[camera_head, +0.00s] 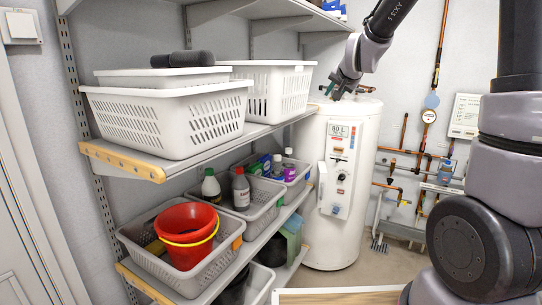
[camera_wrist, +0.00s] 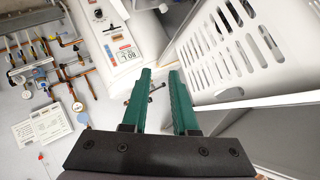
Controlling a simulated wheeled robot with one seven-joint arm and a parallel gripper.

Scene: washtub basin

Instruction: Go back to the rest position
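My gripper (camera_head: 334,88) is high at the back, in front of the upper part of the white water tank (camera_head: 338,215) and just right of the upper shelf's baskets. In the wrist view, its two green fingers (camera_wrist: 160,75) are apart, with nothing held between them. The tank (camera_wrist: 112,35) and a white slatted basket (camera_wrist: 235,45) lie beyond the fingers, on either side.
The upper shelf (camera_head: 215,147) holds white baskets (camera_head: 170,120). Copper pipes and gauges (camera_head: 428,116) line the back wall at right. Some floor (camera_head: 375,265) right of the tank is clear.

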